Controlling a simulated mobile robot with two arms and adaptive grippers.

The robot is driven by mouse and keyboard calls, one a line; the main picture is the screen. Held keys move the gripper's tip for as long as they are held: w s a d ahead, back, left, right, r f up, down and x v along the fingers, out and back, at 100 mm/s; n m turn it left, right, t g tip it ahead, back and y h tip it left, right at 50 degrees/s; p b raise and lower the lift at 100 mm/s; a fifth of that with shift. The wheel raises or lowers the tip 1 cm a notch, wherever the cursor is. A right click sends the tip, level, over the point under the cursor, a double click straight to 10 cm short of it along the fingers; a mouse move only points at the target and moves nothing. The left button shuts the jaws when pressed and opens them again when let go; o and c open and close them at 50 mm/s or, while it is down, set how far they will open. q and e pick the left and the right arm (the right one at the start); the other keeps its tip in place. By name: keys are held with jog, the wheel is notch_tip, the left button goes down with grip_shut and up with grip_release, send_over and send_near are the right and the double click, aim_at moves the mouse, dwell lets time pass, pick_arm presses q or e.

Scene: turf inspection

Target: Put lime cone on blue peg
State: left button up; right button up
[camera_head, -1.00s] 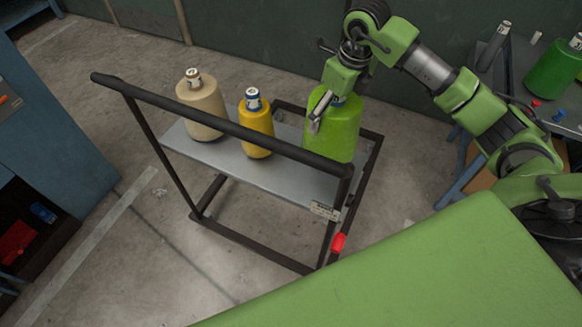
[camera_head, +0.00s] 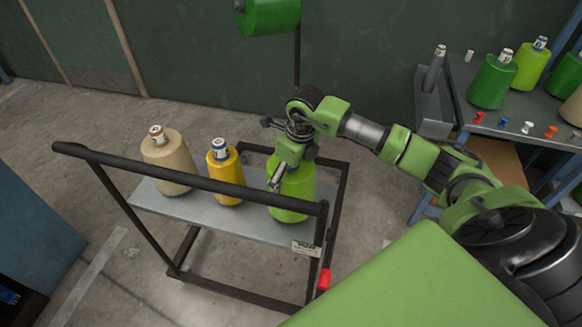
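A lime cone (camera_head: 292,193) stands on the right end of the cart shelf. My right gripper (camera_head: 283,175) is over its top, with one finger visible in front of the cone. The other finger is hidden, so I cannot tell whether it grips the cone. The blue peg (camera_head: 502,123) is on the table at the right, between a red and a white peg, and looks empty. A second lime cone (camera_head: 529,68) stands farther back on that table. My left gripper is not in view.
A beige cone (camera_head: 168,165) and a yellow cone (camera_head: 225,177) share the cart shelf (camera_head: 240,222). The cart's dark handle bar (camera_head: 190,182) runs in front of them. A green cone (camera_head: 491,82) stands behind the pegs on the table (camera_head: 465,75).

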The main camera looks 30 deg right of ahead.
jog(key=shift+w+f, duration=0.15)
jog(key=shift+f, duration=0.6)
jog(key=o, duration=1.8)
jog(key=shift+f, duration=0.2)
jog(key=shift+o, duration=0.2)
jog(key=shift+s, duration=0.2)
jog(key=shift+r, duration=0.1)
jog(key=r, duration=0.3)
jog(key=s+r+b, duration=0.1)
jog(key=r, duration=0.3)
jog(key=r+b, duration=0.1)
jog(key=r, duration=0.3)
jog(key=shift+s+d, duration=0.25)
jog(key=shift+s+r, duration=0.1)
jog(key=shift+r, duration=0.35)
